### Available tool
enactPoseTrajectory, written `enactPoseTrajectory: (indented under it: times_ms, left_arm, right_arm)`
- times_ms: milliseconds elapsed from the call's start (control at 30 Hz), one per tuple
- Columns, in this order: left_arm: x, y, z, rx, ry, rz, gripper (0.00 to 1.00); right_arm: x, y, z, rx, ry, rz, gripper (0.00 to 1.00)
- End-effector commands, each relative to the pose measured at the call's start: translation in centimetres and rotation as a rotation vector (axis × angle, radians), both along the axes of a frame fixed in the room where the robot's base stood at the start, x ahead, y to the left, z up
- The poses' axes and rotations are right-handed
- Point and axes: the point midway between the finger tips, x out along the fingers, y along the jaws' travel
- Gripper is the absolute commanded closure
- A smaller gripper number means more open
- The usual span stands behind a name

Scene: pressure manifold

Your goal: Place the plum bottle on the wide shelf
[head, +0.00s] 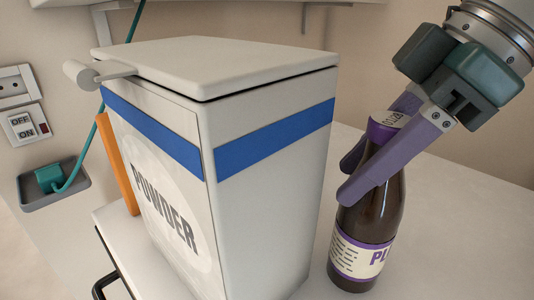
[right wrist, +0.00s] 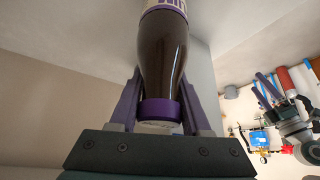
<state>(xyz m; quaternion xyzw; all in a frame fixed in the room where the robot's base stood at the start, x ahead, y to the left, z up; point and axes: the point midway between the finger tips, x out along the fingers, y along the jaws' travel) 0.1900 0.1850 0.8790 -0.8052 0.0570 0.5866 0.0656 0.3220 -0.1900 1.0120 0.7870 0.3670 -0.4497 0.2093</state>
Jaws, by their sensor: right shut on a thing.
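The plum bottle (head: 365,225) is dark brown with a purple neck band and a cream label with purple print. It stands upright or nearly so, right of the powder box in the head view. My right gripper (head: 352,178) is shut on its neck and shoulder from above. The right wrist view also shows the bottle (right wrist: 162,55) between the fingers (right wrist: 158,105). A grey and teal arm part, probably my left gripper, is small at the right of that view; its jaws are unclear. Shelf undersides (head: 338,2) show at the top; I cannot tell which is the wide shelf.
A large white powder box (head: 265,205) with a blue stripe and a side handle fills the middle. The white surface (head: 470,215) right of the bottle is clear.

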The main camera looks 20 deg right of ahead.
Motion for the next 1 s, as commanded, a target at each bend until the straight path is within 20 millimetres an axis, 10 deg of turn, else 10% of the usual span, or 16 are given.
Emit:
enactPoseTrajectory:
  times_ms: [333, 367, 600, 1000]
  left_arm:
    - [0.0, 0.0, -0.3, -0.002, 0.0, 0.002, 0.0]
    - [0.0, -0.1, -0.3, -0.003, 0.0, 0.002, 0.0]
    - [0.0, -0.2, -0.3, -0.01, -0.001, 0.007, 0.0]
    - [0.0, -0.2, 1.0, -0.01, -0.001, 0.007, 0.0]
  right_arm:
    - [0.0, 0.0, -0.2, 0.0, -0.003, 0.0, 1.0]
    - [0.0, 0.0, -0.3, -0.001, -0.001, -0.001, 0.5]
    - [0.0, 0.0, -0.3, -0.001, -0.001, -0.001, 0.23]
    - [-0.3, -0.5, 1.0, -0.003, 0.001, -0.003, 0.23]
